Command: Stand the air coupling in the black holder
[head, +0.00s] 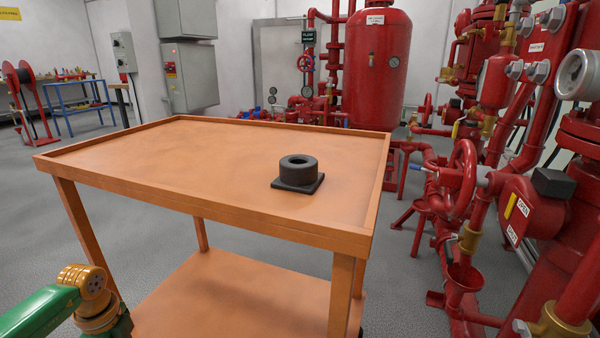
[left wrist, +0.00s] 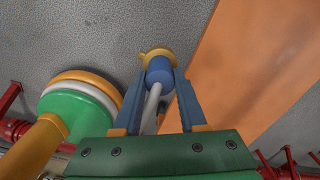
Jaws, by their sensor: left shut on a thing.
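The black holder (head: 298,174), a thick round ring with an open hole on a square base, stands on the orange trolley top (head: 220,155), right of its middle. The hole looks empty. The air coupling (left wrist: 159,72), a blue cylinder with a brass-coloured end, shows in the left wrist view. My left gripper (left wrist: 160,80) is shut on it, with a blue finger on each side. A pale rod runs back from it between the fingers. The coupling is over the grey floor, beside the trolley's orange surface (left wrist: 262,70). Neither gripper shows in the head view.
The trolley top has a raised rim (head: 210,208) and is otherwise clear. A lower shelf (head: 230,295) lies beneath. Red pipes and valves with a handwheel (head: 460,178) crowd the right side. A red tank (head: 376,75) stands behind. Open floor lies to the left.

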